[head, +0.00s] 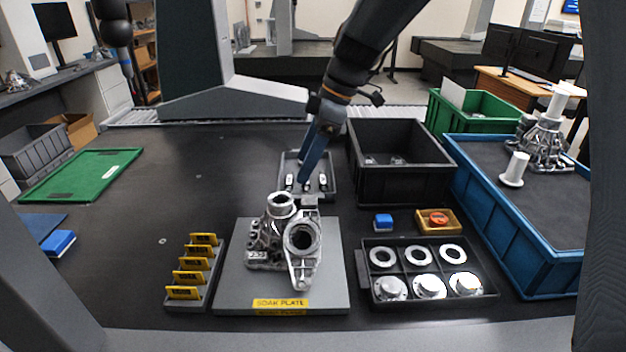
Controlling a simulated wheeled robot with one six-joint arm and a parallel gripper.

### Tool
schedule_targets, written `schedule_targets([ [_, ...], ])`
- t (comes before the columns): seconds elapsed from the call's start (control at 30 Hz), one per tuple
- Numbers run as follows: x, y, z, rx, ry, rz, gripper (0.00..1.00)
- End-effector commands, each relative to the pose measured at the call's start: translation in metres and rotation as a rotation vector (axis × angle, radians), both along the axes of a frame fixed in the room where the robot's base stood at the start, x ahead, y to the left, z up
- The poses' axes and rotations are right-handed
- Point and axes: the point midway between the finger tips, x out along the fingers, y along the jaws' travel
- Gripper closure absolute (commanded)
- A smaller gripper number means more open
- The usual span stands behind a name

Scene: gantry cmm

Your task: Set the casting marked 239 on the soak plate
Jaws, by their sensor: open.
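The soak plate (232,290) is a grey square slab with a yellow label on its front edge, lying on the dark table. A silvery casting (265,238) with an upright round neck and a ringed, flanged part at its right stands on the plate. It bears a small number at its lower left, too small to read surely. I cannot tell whether the ringed part is a separate piece. My gripper (306,182) is open, just behind and above the casting, over a small grey tray (333,190). Its fingertips are partly hard to make out.
Yellow markers (190,277) in a rack stand left of the plate. A compartment tray (408,299) of rings and discs lies right. Behind are a black bin (400,185) and a blue tray (500,240) bearing another casting (545,145). The table's left middle is clear.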

Motion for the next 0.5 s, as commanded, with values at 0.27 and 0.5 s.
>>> schedule_targets([
  [0.27,-0.004,-0.010,-0.002,-0.015,0.015,-0.044,0.35],
  [0.5,-0.050,-0.088,-0.037,-0.142,0.140,-0.490,0.35],
])
